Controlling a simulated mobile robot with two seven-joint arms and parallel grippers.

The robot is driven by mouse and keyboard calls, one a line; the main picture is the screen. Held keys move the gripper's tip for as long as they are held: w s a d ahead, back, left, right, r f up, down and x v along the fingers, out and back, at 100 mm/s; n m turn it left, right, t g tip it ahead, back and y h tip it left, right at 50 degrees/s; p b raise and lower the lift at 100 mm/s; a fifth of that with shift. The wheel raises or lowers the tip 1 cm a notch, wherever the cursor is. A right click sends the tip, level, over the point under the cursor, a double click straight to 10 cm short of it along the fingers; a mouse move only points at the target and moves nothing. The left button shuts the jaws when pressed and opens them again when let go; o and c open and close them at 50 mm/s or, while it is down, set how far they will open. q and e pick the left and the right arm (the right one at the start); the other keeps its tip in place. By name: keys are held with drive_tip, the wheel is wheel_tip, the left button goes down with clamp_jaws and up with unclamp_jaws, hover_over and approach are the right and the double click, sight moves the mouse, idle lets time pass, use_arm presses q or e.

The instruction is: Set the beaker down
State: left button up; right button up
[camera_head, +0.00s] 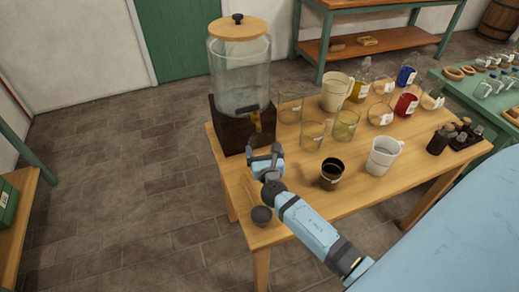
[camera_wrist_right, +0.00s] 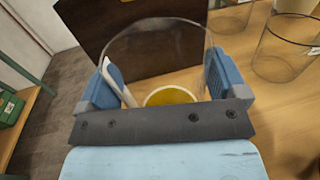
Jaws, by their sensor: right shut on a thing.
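My right gripper (camera_head: 265,158) is at the near left of the wooden table (camera_head: 305,205), just in front of the dispenser's dark block. In the right wrist view its two blue fingers (camera_wrist_right: 165,88) are closed on the sides of a clear glass beaker (camera_wrist_right: 160,55). Amber-yellow liquid (camera_wrist_right: 170,97) shows low inside it. In the head view the gripper hides most of the beaker, and I cannot tell whether its base touches the table. My left gripper is not in view.
A large glass dispenser (camera_head: 240,75) with a wooden lid stands on a dark block (camera_head: 228,128). A dark cup (camera_head: 332,172), a white jug (camera_head: 383,156) and several glass beakers stand to the right. A small dark round object (camera_head: 261,215) is at the near left edge.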

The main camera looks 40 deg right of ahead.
drive_tip(key=shift+w+f, duration=0.25)
drive_tip(key=shift+w, duration=0.35)
drive_tip(key=shift+w+f, duration=0.2)
drive_tip(key=shift+w, duration=0.35)
drive_tip(key=shift+s+f, duration=0.1)
drive_tip(key=shift+f, duration=0.2)
drive_tip(key=shift+f, duration=0.1)
drive_tip(key=o, duration=0.8)
drive_tip(key=shift+r, duration=0.2)
drive_tip(key=b+v, duration=0.1)
drive_tip(key=v, duration=1.1)
